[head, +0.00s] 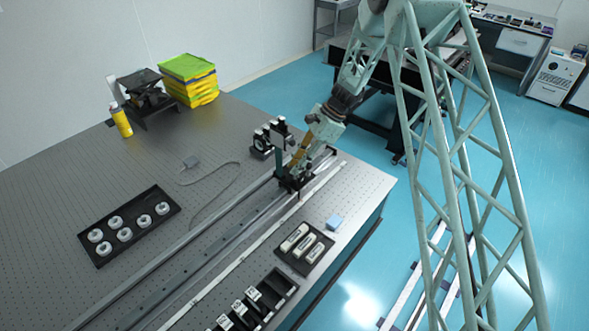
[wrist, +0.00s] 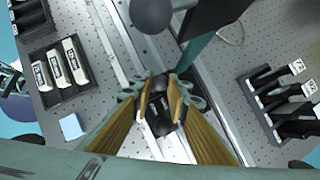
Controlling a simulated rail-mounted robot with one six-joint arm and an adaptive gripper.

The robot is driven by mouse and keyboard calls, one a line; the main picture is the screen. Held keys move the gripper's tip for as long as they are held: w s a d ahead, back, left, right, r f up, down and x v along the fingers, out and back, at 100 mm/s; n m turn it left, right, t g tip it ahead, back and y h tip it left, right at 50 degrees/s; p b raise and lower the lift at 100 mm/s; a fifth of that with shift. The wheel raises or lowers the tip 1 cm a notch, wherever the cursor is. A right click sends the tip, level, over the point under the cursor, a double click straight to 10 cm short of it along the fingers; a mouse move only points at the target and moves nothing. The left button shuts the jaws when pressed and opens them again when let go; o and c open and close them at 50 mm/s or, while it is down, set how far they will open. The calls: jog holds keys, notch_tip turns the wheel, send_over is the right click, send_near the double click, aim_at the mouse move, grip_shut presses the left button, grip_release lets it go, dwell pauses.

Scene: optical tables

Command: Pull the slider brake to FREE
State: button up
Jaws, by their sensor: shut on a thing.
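The slider (head: 291,182) is a dark carriage on the long rail (head: 215,245), near the rail's far end in the head view. A post with a dark optical mount (head: 280,128) stands at it. My gripper (head: 300,160) reaches down to the slider from the right. In the wrist view my gripper (wrist: 160,92) has its tan, ribbed fingers closed around a small dark part, the slider brake (wrist: 159,84). The fingers hide most of the brake, and I cannot read any FREE marking or its position.
A tray of round white-topped parts (head: 180,198) lies left of the rail. A tray with labelled blocks (head: 278,254), a light blue block (head: 334,221) and a black rack (head: 284,280) lie to the right. A yellow bottle (head: 121,121) and yellow-green stack (head: 190,80) stand behind.

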jog(key=shift+s+d+f+t+y+b, duration=0.15)
jog(key=shift+s+d+t+y+b, duration=0.5)
jog(key=shift+b, duration=1.65)
jog(key=y+b, duration=0.1)
jog(key=b, duration=0.2)
jog(key=t+b, duration=0.1)
jog(key=b, duration=0.1)
jog(key=shift+s+d+f+n+y+b, duration=0.15)
jog(key=shift+d+n+y+b, duration=0.2)
jog(key=shift+n+b, duration=0.05)
jog(key=y+b, duration=0.1)
jog(key=b, duration=0.3)
jog(key=s+d+t+y+b, duration=0.1)
jog(key=b, duration=0.2)
jog(key=shift+d+f+n+b, duration=0.15)
jog(key=shift+f+n+b, duration=0.2)
jog(key=shift+n+b, duration=0.05)
jog(key=shift+s+d+f+t+y+b, duration=0.15)
jog(key=shift+d+t+y+b, duration=0.2)
jog(key=shift+b, duration=0.65)
jog(key=shift+s+a+y+b, duration=0.1)
jog(key=shift+y+b, duration=0.15)
jog(key=shift+b, duration=0.4)
jog(key=shift+s+n+y+b, duration=0.15)
jog(key=shift+n+y+b, duration=0.2)
jog(key=shift+b, duration=0.5)
jog(key=o, duration=0.8)
jog(key=shift+o, duration=0.2)
jog(key=shift+d, duration=0.25)
